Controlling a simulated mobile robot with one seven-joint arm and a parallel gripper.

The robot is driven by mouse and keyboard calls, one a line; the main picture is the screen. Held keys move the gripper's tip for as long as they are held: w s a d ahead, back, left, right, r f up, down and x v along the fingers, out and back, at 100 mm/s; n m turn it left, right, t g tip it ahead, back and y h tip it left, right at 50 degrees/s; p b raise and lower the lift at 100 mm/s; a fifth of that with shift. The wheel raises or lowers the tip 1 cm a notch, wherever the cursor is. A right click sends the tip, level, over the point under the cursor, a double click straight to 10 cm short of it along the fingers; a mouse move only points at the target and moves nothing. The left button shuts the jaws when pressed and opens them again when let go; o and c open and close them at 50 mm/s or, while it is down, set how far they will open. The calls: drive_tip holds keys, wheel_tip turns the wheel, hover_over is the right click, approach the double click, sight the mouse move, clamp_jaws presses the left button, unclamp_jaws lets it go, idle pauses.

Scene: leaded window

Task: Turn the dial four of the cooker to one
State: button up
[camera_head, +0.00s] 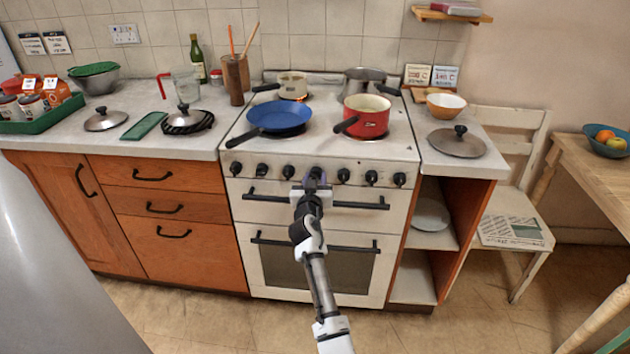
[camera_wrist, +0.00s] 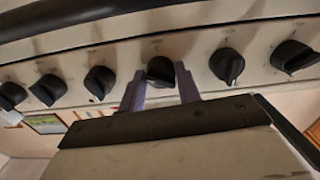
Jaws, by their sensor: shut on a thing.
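The cooker (camera_head: 330,222) has a row of black dials along its front panel. The neighbouring dials (camera_head: 288,172) and (camera_head: 343,175) on either side are free of the fingers.
A blue pan (camera_head: 280,117) and a red pot (camera_head: 368,118) stand on the hob above the panel, with their handles toward the front. The upper oven handle (camera_head: 360,205) runs just below the dials. The floor in front is clear.

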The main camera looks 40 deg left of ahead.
drive_tip(key=n, duration=0.5)
drive_tip(key=shift+b, duration=0.35)
drive_tip(key=n, duration=0.5)
drive_tip(key=shift+r+n+p, duration=0.1)
drive_tip(key=shift+n+p, duration=0.2)
drive_tip(key=shift+n, duration=0.1)
drive_tip(key=o, duration=1)
drive_tip(key=b+v, duration=0.1)
drive_tip(key=v, duration=1.2)
drive_tip(key=shift+s+d+b, duration=0.2)
drive_tip(key=shift+s+b, duration=0.15)
